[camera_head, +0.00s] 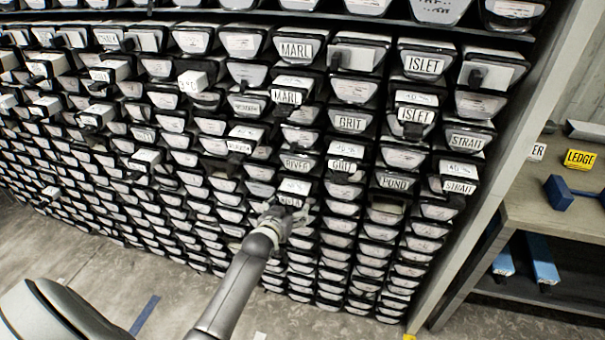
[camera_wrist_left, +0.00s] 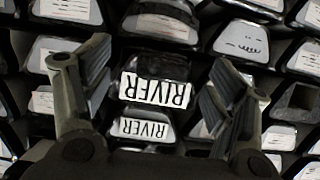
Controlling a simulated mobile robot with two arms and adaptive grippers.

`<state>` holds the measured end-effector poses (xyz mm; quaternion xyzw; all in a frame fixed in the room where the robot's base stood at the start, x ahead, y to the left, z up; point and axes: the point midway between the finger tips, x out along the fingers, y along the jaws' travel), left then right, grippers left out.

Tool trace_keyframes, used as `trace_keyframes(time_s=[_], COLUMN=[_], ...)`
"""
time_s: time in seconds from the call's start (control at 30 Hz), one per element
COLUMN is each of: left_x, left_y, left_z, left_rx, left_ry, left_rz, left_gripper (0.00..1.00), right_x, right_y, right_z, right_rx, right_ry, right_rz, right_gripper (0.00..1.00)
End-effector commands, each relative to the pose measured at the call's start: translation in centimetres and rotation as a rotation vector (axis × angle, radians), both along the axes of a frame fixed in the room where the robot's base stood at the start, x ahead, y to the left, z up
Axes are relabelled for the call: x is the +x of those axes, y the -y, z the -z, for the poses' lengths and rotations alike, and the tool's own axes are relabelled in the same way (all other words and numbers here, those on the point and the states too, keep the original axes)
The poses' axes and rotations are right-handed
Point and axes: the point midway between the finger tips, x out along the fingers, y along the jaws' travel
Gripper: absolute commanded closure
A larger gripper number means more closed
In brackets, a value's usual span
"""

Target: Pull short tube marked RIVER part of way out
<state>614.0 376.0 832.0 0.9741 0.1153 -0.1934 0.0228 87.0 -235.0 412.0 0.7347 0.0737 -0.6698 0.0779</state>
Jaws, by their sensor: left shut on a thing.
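The short tube marked RIVER (camera_wrist_left: 155,92) shows its white face label in the left wrist view, standing out above a liner front with a smaller RIVER label (camera_wrist_left: 142,128). My left gripper (camera_wrist_left: 161,75) has one finger on each side of this tube and is shut on it. In the head view the left gripper (camera_head: 285,212) is at the rack front, and the tube's light top (camera_head: 293,186) shows just above it; the gripper partly hides its face. Another RIVER label (camera_head: 297,163) is on the front just above. My right gripper is not in view.
The rack holds many close-packed liners; several tubes stick out, such as GRIT (camera_head: 342,165), ISLET (camera_head: 412,114) and STRAIT (camera_head: 459,187). At right, a shelf unit (camera_head: 560,212) holds a yellow LEDGE block (camera_head: 580,159) and a blue block (camera_head: 558,192). The floor (camera_head: 190,305) before the rack is open.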

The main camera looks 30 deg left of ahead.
Motion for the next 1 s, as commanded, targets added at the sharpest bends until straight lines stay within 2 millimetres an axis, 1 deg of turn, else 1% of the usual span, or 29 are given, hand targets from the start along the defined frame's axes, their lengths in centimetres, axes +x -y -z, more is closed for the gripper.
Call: trace_keyframes(time_s=[0.03, 0.17, 0.4, 1.0], left_x=[0.2, -0.3, -2.2, -6.7], left_y=[0.0, 0.1, 0.5, 1.6], left_z=[-0.7, -0.7, -0.7, -0.4], left_rx=[0.003, 0.002, 0.001, 0.0], left_ry=[0.016, 0.012, 0.009, 0.004], left_rz=[0.001, 0.001, 0.001, 0.0], left_gripper=[0.82, 0.82, 0.82, 0.82], right_x=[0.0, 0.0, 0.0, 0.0], right_y=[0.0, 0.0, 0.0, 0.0], right_z=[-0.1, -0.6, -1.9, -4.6], right_rx=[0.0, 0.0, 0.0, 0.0], right_ry=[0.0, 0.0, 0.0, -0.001], right_rz=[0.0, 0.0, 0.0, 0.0], right_gripper=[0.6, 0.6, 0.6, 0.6])
